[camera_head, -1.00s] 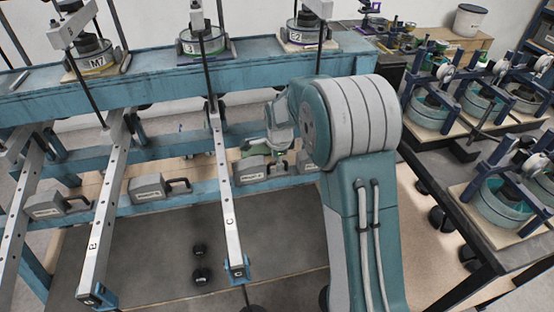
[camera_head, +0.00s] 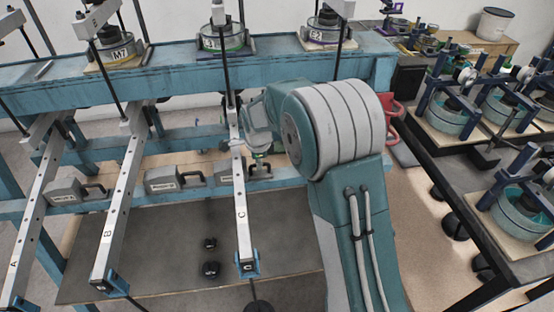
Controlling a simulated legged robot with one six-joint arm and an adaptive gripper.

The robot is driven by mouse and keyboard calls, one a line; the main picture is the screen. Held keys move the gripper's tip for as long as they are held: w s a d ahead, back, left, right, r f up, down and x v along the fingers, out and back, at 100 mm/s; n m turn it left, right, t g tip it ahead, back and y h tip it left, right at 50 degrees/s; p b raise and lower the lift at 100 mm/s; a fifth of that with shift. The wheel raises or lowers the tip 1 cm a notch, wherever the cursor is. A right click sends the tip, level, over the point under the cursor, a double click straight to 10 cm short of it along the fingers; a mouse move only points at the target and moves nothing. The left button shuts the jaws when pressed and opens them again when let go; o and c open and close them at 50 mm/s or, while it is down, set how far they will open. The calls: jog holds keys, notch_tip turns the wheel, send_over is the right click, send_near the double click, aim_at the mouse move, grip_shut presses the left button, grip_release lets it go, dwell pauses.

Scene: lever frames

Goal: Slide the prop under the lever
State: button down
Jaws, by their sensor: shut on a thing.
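Three long grey levers with holes slope down towards me, marked A (camera_head: 35,210), B (camera_head: 117,205) and C (camera_head: 240,205). The prop (camera_head: 224,173) is a grey block with a black handle on the low blue rail. It lies across the line of lever C, partly hidden by the lever, with its handle on the right. Whether it touches the lever's underside cannot be told. My gripper (camera_head: 259,157) is shut on the prop from the right, by the handle, and is largely hidden by my arm.
Similar blocks with black handles stand on the rail near lever A (camera_head: 68,191) and lever B (camera_head: 163,181). Black hanging weights (camera_head: 210,268) show below, left of lever C. A dark table (camera_head: 490,200) with blue-framed devices stands on the right.

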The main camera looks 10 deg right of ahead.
jog(key=shift+a, duration=0.35)
jog(key=shift+d, duration=0.1)
jog(key=c, duration=0.7)
grip_release()
jog(key=shift+a, duration=0.2)
